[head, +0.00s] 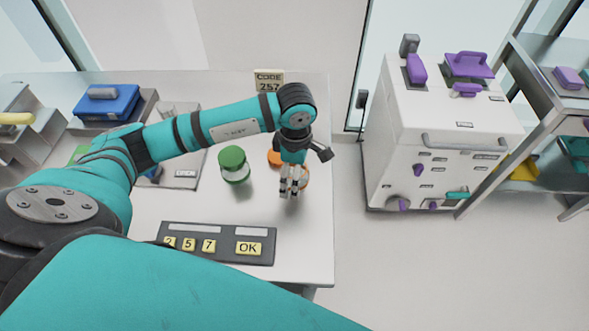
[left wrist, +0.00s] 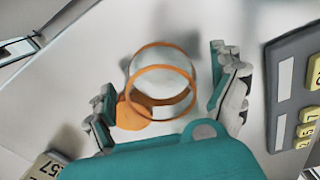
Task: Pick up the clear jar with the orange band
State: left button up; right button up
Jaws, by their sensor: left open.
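The clear jar with orange bands shows in the left wrist view (left wrist: 163,78), between the spread fingers of my left gripper (left wrist: 163,85). The gripper is open, with gaps visible on the jar's sides in the wrist view. An orange piece (left wrist: 131,115) lies close by the jar, partly hidden. My right gripper is not in view.
A green-lidded jar (head: 234,165) stands left of the gripper. A keypad panel (head: 217,243) lies at the table's front, and a code sign (head: 269,80) at the back. A blue case (head: 106,101) is at the left. A white cabinet (head: 440,130) stands right, past the table edge.

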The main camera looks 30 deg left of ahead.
pick_arm(q)
jog(key=shift+f, duration=0.35)
jog(key=c, duration=1.4)
